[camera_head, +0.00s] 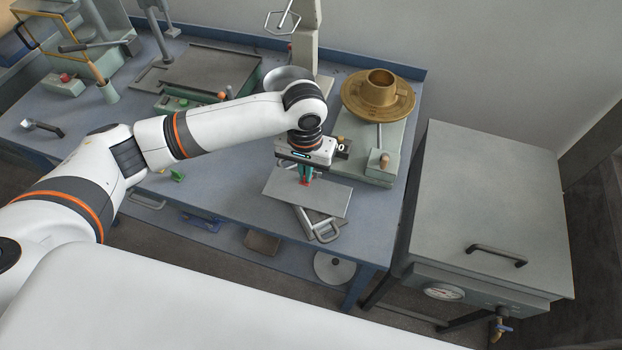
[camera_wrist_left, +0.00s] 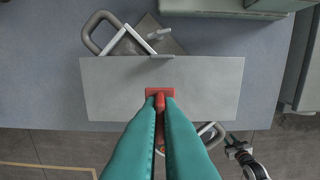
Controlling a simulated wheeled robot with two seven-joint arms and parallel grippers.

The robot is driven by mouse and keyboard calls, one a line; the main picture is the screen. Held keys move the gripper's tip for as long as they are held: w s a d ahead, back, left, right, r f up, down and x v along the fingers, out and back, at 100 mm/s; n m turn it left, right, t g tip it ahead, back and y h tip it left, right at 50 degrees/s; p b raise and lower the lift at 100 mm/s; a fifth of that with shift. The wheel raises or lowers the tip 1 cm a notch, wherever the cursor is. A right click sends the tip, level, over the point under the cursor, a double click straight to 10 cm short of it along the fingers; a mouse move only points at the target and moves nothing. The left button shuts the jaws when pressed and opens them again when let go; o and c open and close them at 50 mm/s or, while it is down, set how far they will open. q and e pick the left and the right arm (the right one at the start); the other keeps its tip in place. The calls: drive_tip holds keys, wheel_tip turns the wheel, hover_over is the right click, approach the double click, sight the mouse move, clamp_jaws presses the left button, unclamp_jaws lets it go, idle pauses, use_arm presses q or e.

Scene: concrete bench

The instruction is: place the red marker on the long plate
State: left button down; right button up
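The long plate (camera_head: 335,198) is a flat grey rectangle at the front edge of the bench. I cannot tell whether the marker touches the plate.
A pale green box (camera_head: 400,135) with a brass flanged part (camera_head: 379,95) on it stands behind the plate to the right. A handled metal piece (camera_head: 327,231) sticks out below the plate. A large grey cabinet (camera_head: 490,205) stands right of the bench.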

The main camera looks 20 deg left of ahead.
sight(307, 190)
use_arm(q)
drive_tip(key=shift+d+f, duration=0.1)
drive_tip(key=shift+f, duration=2.1)
drive_tip(key=shift+f, duration=0.15)
drive_tip(key=c, duration=1.6)
unclamp_jaws()
wheel_tip(307, 190, up, 12)
drive_tip(key=shift+r+b, duration=0.2)
drive_tip(key=shift+b, duration=0.25)
